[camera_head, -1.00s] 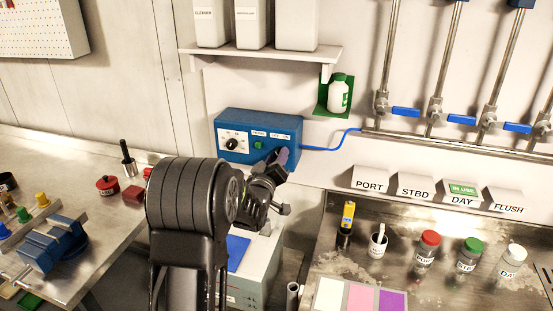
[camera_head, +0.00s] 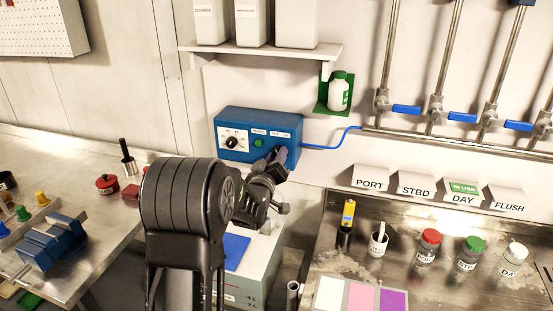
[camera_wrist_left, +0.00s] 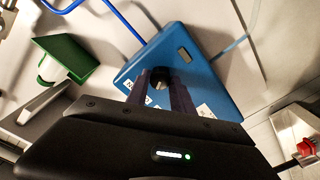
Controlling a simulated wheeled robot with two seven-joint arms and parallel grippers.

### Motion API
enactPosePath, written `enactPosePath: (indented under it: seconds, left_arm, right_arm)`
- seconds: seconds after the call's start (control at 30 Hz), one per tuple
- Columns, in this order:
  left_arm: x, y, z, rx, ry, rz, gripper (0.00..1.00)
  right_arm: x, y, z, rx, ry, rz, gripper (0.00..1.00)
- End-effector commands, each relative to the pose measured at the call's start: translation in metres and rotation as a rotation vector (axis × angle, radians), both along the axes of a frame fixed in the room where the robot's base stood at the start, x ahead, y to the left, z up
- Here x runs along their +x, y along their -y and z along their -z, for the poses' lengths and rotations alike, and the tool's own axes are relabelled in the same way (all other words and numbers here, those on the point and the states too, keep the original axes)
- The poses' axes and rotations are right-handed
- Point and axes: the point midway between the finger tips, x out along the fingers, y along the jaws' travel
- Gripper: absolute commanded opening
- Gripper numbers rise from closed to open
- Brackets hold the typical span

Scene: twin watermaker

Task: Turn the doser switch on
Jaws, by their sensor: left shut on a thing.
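The blue doser box (camera_head: 228,117) is fixed on the wall, with a black dial (camera_head: 233,143) and a green button (camera_head: 258,143) on its front. My left gripper (camera_head: 281,156) is at the box's right end, in front of the switch area, which it hides in the head view. In the left wrist view, the two dark fingers (camera_wrist_left: 161,92) meet the face of the blue box (camera_wrist_left: 207,72). They are shut on the small doser switch (camera_wrist_left: 159,82), mostly hidden between them. Its on or off position cannot be told. My right gripper is not in view.
A blue cable (camera_head: 330,145) runs right from the box. A green holder with a white bottle (camera_head: 338,94) is on the wall above right. A shelf (camera_head: 262,54) is overhead. Labelled bottles (camera_head: 427,246) stand on the right-hand bench.

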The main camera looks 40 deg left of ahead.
Motion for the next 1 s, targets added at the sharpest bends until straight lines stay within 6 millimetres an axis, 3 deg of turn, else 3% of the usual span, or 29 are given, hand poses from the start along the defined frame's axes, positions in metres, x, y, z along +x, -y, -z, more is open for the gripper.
enactPosePath:
  seconds: [0.37, 1.0]
  left_arm:
    - [0.000, 0.000, 0.005, 0.215, -0.071, -0.001, 0.00]
    - [-0.001, -0.001, 0.005, 0.763, -0.265, 0.000, 0.00]
  right_arm:
    - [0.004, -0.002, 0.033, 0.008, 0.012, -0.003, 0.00]
    - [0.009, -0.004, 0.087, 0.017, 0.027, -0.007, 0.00]
